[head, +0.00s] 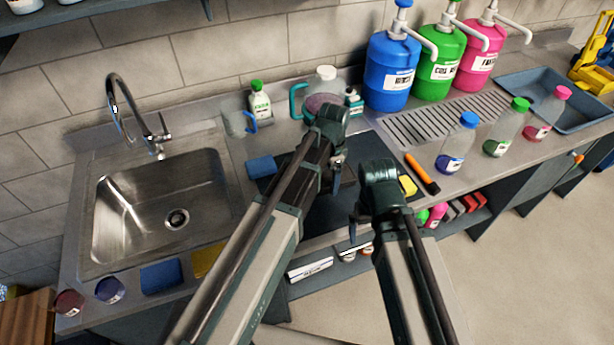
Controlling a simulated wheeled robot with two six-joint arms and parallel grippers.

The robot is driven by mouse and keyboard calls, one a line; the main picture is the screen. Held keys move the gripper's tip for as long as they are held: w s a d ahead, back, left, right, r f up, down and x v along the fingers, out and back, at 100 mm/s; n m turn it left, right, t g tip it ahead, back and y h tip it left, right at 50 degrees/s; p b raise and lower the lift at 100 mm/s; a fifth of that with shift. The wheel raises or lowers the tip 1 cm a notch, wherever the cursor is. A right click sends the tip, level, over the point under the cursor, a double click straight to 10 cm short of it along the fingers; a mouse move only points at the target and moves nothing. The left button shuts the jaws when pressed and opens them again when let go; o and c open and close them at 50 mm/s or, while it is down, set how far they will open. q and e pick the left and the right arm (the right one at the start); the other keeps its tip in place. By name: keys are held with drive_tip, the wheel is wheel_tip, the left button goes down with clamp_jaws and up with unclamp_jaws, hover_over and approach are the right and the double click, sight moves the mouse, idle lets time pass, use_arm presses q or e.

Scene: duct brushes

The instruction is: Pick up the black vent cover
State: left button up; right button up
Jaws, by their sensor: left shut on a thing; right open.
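My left gripper (338,170) points down over the dark mat (376,146) on the counter. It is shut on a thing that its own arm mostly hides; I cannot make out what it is. My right gripper (356,212) is open, to the right of the left one and nearer the counter's front edge. Its fingers are partly hidden by its wrist. I cannot pick out a black vent cover for certain; both arms cover much of the dark mat.
A sink (160,205) lies left. Blue (392,72), green (438,68) and pink (478,62) pump jugs stand at the back. Capped bottles (457,145) stand front right. An orange-and-black tool (421,172) and yellow sponge (408,185) lie right of my grippers. A pitcher (322,98) stands behind.

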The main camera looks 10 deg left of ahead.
sight(352, 178)
use_arm(q)
drive_tip(key=d, duration=0.2)
drive_tip(key=w+d, duration=0.1)
drive_tip(key=d, duration=0.3)
drive_tip(key=shift+w+d+r, duration=0.15)
drive_tip(key=shift+d+r, duration=0.2)
drive_tip(key=shift+d, duration=0.05)
drive_tip(key=o, duration=1.1)
drive_tip(key=c, duration=0.8)
drive_tip(key=shift+c, duration=0.2)
